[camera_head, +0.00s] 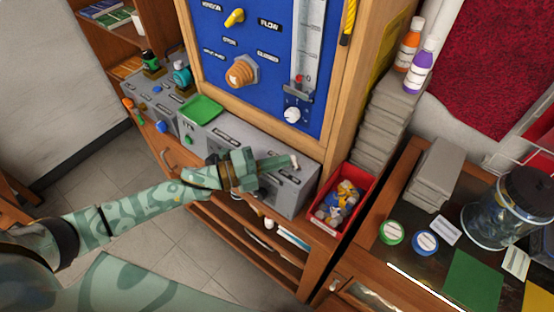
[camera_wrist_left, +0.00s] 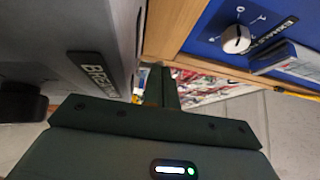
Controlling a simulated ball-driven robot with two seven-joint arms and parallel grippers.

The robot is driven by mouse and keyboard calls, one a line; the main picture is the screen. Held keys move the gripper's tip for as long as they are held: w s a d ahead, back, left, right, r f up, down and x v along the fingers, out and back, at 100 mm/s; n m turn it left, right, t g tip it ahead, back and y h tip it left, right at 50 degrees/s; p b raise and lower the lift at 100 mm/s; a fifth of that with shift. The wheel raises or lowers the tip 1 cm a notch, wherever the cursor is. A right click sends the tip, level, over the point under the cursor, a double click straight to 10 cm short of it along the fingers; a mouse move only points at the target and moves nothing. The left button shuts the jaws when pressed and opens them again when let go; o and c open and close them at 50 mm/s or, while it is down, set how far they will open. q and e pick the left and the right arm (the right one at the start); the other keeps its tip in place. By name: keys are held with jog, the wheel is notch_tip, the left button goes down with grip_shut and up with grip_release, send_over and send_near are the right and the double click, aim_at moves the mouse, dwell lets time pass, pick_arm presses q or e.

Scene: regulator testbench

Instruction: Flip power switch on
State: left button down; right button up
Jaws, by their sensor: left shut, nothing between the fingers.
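The grey testbench box (camera_head: 290,190) stands below the blue panel (camera_head: 268,75). I cannot make out which control on it is the power switch. My left gripper (camera_head: 285,161) reaches across the top of the box, shut and empty. A small pale piece shows at its tip, and I cannot tell what it is. In the left wrist view the shut fingers (camera_wrist_left: 163,88) point past the box's face, which carries a partly cut-off black label (camera_wrist_left: 92,70) and a dark knob (camera_wrist_left: 22,102). My arm hides part of the box's front in the head view. My right gripper is not in view.
A red bin (camera_head: 327,222) of small parts stands just right of the box. A green tray (camera_head: 200,108) lies on its left part. The blue panel's wooden frame (camera_head: 345,125) rises close behind. A glass jar (camera_head: 500,215) stands at the right.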

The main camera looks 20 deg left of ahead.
pick_arm(q)
jog(key=shift+r, duration=0.1)
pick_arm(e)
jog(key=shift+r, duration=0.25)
